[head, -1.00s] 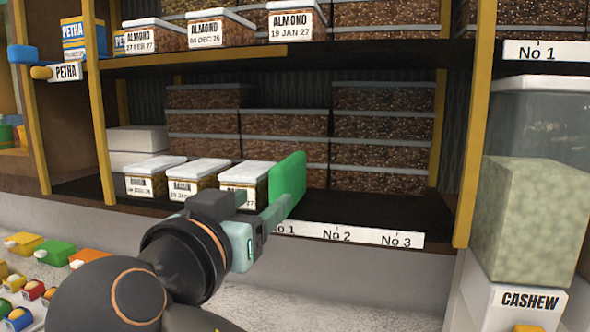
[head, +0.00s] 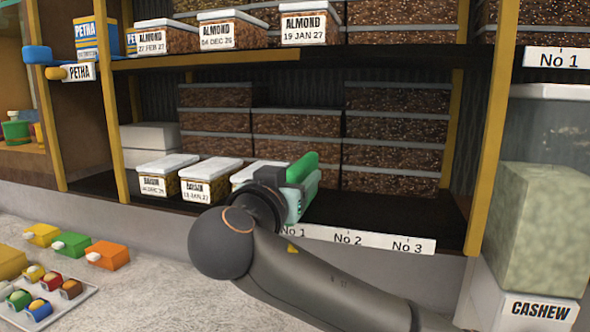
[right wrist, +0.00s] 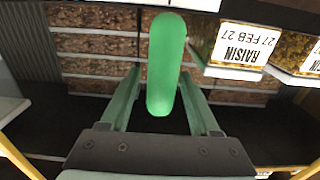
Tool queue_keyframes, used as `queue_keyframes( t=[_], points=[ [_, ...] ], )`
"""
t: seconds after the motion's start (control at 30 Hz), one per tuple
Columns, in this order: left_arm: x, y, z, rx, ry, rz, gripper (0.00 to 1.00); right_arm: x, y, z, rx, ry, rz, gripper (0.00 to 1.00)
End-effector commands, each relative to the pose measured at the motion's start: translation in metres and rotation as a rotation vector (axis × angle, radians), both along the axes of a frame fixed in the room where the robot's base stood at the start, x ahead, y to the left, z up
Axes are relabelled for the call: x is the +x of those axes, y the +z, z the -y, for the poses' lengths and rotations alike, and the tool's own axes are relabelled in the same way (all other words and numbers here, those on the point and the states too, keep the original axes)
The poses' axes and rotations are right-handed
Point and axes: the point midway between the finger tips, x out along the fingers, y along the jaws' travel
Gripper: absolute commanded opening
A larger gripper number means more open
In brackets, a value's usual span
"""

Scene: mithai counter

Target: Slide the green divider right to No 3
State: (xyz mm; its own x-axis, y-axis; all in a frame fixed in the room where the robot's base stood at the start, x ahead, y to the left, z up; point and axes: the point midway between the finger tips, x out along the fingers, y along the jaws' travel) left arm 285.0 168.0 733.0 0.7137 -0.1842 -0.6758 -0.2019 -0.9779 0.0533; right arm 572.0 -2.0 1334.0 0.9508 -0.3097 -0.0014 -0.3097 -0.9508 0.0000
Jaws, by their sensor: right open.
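The green divider (head: 304,164) stands on the lower shelf near the No 1 mark, just right of the raisin boxes (head: 211,176). The No 3 mark (head: 407,245) is further right on the white label strip. My right gripper (head: 301,190) is at the divider and partly hides it. In the right wrist view the divider (right wrist: 166,65) stands between my two open fingers (right wrist: 160,88), with a visible gap on each side. The divider's lower part is hidden in the head view. My left gripper is not in view.
Stacked brown boxes (head: 392,155) fill the back of the lower shelf. The shelf floor (head: 400,212) in front of them is bare right of the divider, up to a yellow post (head: 490,145). A cashew bin (head: 545,225) stands beyond the post. A shelf board (head: 400,52) runs above.

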Motion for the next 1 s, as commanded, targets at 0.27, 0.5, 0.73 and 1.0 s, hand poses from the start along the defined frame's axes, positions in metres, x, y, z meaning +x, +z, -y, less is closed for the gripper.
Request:
queue_keyframes(
  t=[0.27,0.5,0.73,1.0],
  points=[
    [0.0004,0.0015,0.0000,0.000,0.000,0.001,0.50,0.0044,-0.0002,0.0014,0.000,0.001,0.000,0.62],
    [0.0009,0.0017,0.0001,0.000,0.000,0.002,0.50,0.0042,-0.0001,0.0014,0.000,0.001,0.001,0.45],
    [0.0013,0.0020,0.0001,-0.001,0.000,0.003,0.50,0.0040,0.0000,0.0013,0.000,0.001,0.001,0.19],
    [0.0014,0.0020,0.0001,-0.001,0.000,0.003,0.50,0.0040,-0.0001,0.0013,0.000,0.001,0.000,0.00]
  ],
)
